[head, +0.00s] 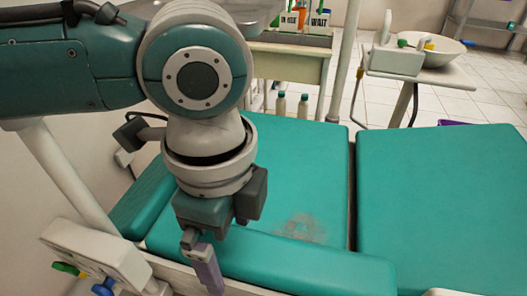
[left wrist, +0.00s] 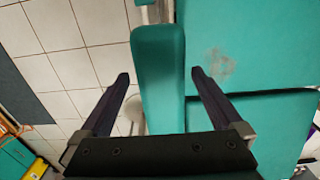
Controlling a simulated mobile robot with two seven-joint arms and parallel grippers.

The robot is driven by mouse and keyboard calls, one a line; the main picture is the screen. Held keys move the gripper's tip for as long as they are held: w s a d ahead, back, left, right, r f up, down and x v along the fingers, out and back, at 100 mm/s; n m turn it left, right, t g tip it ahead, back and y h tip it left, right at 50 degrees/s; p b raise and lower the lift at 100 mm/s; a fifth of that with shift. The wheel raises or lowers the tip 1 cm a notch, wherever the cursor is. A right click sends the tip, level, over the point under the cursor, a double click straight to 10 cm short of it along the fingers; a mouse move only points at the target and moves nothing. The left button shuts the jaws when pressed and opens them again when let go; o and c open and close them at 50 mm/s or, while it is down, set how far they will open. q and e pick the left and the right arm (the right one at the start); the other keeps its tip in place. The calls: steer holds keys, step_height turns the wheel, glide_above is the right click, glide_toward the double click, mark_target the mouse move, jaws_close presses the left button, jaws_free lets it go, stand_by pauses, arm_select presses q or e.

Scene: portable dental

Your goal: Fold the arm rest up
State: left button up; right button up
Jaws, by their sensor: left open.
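The arm rest (head: 300,262) is a long teal pad along the near side of the teal dental chair in the head view, lying roughly level with the seat. In the left wrist view the arm rest (left wrist: 158,60) runs between my two dark fingers, with a gap on each side. My left gripper (head: 208,268) is open, pointing down at the arm rest; one purple-grey finger shows in front of the pad's near side. Both fingers of the left gripper (left wrist: 160,76) show in the left wrist view, one on each side of the pad. My right gripper is not in view.
The chair's teal seat cushions (head: 430,200) lie beyond the arm rest, one with a worn patch. A white side unit (head: 95,250) with coloured knobs is at lower left. A small table with a white basin (head: 440,52) stands behind. Tiled floor (left wrist: 60,50) is clear beside the chair.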

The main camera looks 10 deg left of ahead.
arm_select(q)
steer(key=shift+f, duration=0.35)
jaws_close()
stand_by(0.7)
